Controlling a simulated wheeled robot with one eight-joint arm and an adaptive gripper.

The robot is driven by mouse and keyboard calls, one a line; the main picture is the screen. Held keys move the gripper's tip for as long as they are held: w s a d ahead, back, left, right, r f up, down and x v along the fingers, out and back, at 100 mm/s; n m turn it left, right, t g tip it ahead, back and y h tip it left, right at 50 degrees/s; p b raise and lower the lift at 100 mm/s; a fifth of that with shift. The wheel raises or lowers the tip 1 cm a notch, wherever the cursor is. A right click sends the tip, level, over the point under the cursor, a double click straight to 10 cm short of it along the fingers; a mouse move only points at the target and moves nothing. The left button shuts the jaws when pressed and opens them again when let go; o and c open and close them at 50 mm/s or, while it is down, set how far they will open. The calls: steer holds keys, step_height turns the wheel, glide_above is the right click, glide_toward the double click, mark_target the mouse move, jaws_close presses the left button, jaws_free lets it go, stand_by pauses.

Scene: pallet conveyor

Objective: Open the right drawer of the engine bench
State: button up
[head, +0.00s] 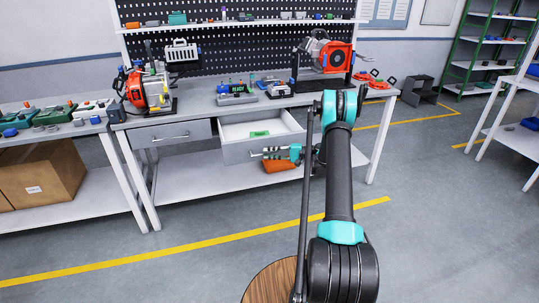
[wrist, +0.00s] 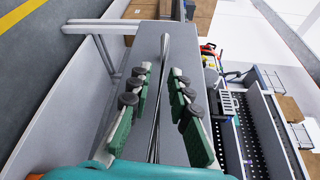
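The engine bench (head: 215,103) stands ahead with two grey drawers. Its right drawer (head: 235,153) is pulled out, and its white inside shows a small green item (head: 260,133). My gripper (head: 272,153) is at the right part of this drawer's front. In the wrist view my gripper (wrist: 160,110) is open, its green-padded fingers well apart. The metal handle bar (wrist: 164,50) lies between them along the grey drawer front (wrist: 150,40), with gaps to both fingers. The left drawer (head: 175,135) is shut.
Engines (head: 148,90) and (head: 325,52) several small parts stand on the bench top. An orange bin (head: 280,165) sits on the shelf below the open drawer. A cardboard box (head: 40,175) is under the left table.

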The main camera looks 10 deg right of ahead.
steer(key=shift+o, duration=0.8)
steer(key=f+v, duration=0.1)
steer(key=v, duration=1.1)
steer(key=shift+r, duration=0.5)
